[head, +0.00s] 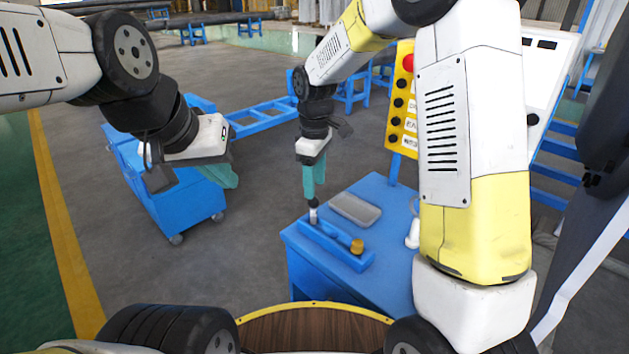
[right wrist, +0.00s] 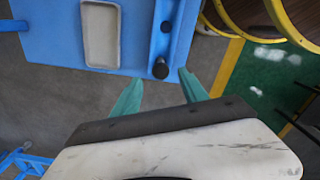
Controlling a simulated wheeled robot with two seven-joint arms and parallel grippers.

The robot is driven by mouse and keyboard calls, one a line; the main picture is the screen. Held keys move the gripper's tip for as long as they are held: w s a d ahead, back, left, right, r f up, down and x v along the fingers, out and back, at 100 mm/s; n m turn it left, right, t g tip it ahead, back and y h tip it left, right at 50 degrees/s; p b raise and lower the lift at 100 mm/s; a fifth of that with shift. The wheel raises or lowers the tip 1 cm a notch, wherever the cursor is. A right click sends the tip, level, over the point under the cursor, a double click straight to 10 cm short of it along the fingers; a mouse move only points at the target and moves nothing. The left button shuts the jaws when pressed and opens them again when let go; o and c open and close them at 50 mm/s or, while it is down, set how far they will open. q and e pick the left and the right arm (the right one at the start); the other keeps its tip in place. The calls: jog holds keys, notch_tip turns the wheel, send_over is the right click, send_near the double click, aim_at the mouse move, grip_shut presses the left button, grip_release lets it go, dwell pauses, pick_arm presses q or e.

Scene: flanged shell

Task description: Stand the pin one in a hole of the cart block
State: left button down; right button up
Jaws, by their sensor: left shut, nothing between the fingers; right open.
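The cart block (head: 335,245) is a long blue bar on the blue cart top. A pin with a black head and a pale metal shaft (head: 313,214) stands upright at the block's far left end, seemingly in a hole; its black head (right wrist: 161,68) shows at the block's end in the right wrist view. A brass-coloured knob or pin (head: 357,246) stands at the near end. Which is pin one I cannot tell. My right gripper (head: 314,196) is open just above the black-headed pin, pointing down. My left gripper (head: 232,182) is shut and empty, left of the cart.
A grey tray (head: 356,209) lies on the cart behind the block, with a white object (head: 413,234) to its right. A dark hole (right wrist: 165,26) shows in the block. A yellow button panel (head: 403,100) stands beyond the cart. Another blue cart (head: 180,205) stands at left.

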jog(key=shift+r, duration=2)
jog(key=s+d+r+m+t+y, duration=0.1)
jog(key=s+d+r+m+t, duration=0.2)
jog(key=s+d+r+m, duration=0.5)
jog(key=s+d+r+m+t, duration=0.1)
jog(key=s+d+m, duration=0.1)
jog(key=s, duration=0.4)
jog(key=s+d+r+m+t+y, duration=0.1)
jog(key=s+d+r+m+t, duration=0.1)
jog(key=s+d, duration=0.2)
jog(key=shift+s+r+m, duration=0.15)
jog(key=shift+s+m, duration=0.25)
jog(key=shift+s, duration=1.15)
